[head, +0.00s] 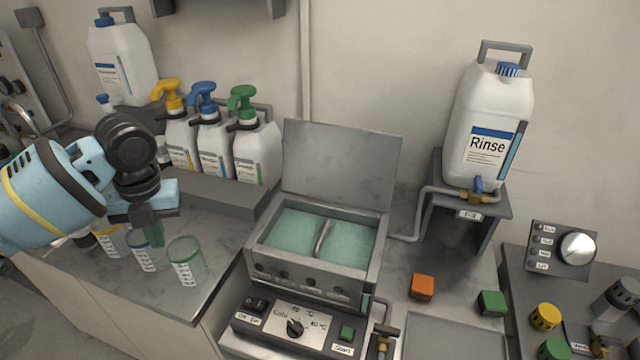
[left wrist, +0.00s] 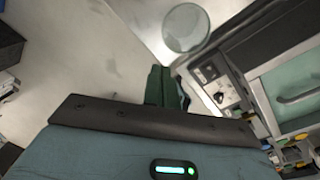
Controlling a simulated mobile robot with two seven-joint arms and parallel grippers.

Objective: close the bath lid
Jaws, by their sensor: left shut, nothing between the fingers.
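The bath (head: 262,247) is a grey metal box in the middle of the head view, with greenish liquid and a metal handle or bar inside. Its flat grey lid (head: 340,165) stands open, upright at the back edge. The bath also shows at the right of the left wrist view (left wrist: 262,95). My left gripper (head: 154,232) is left of the bath, above the cups on the counter, and apart from the lid. Its dark green fingers (left wrist: 163,88) are shut with nothing between them. My right gripper is not in view.
Three clear cups stand below my left gripper, one with a green rim (head: 187,262). Pump bottles (head: 256,152) stand behind on the left. A Rinse jug (head: 487,125) sits on a stand at right. Orange (head: 422,287) and green (head: 491,303) blocks lie right of the bath.

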